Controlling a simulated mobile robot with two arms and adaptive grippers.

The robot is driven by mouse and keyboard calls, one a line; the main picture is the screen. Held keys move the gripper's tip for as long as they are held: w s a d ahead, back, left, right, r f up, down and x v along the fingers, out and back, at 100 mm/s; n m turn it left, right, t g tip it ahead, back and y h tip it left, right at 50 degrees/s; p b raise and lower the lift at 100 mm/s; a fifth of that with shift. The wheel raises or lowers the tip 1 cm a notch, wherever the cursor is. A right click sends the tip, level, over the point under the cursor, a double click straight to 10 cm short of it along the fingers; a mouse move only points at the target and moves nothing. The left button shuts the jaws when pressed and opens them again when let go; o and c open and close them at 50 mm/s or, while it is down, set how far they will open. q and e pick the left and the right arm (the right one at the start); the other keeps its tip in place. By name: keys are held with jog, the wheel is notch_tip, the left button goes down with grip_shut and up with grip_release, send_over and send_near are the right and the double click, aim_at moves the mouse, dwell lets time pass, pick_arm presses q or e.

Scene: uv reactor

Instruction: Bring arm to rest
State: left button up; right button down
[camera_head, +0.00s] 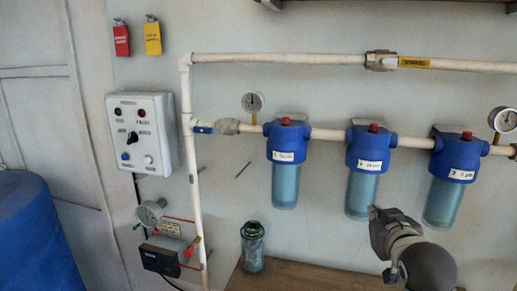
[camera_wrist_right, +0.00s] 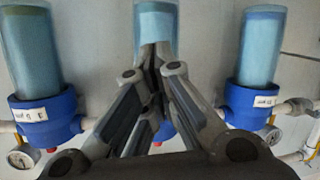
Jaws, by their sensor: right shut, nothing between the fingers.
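My right gripper (camera_head: 376,212) is at the lower right of the head view, in front of the lower end of the middle filter housing (camera_head: 363,190). In the right wrist view my right gripper (camera_wrist_right: 154,50) is shut with nothing between its fingers. My left gripper is not in view.
Filter housings with blue caps hang on the wall at left (camera_head: 285,180) and right (camera_head: 446,195). A control box (camera_head: 143,135) is on the wall. A glass jar (camera_head: 252,248) stands on a wooden bench (camera_head: 300,278). A blue barrel (camera_head: 35,240) is at far left.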

jog(key=s+a+f+g, duration=0.1)
jog(key=s+f+g, duration=0.1)
jog(key=s+f, duration=0.35)
jog(key=s+a+f+g+y, duration=0.1)
jog(key=s+f+g, duration=0.15)
jog(key=f, duration=0.65)
jog(key=s+a+f+g, duration=0.1)
jog(key=s+f, duration=0.4)
jog(key=f, duration=0.2)
jog(key=s+a+f+n+g+y, duration=0.1)
jog(key=s+f+g, duration=0.2)
jog(key=s+f, duration=0.5)
jog(key=s+a+f+g, duration=0.2)
jog(key=s+f, duration=0.3)
jog(key=s, duration=0.7)
notch_tip(320, 180, down, 26)
jog(key=s+g, duration=0.2)
jog(key=s+d+f, duration=0.3)
jog(key=s+f, duration=1.2)
jog(key=s, duration=0.1)
jog(key=shift+d+n+g, duration=0.15)
jog(key=shift+n+g, duration=0.15)
jog(key=shift+g, duration=0.05)
jog(key=shift+f, duration=0.1)
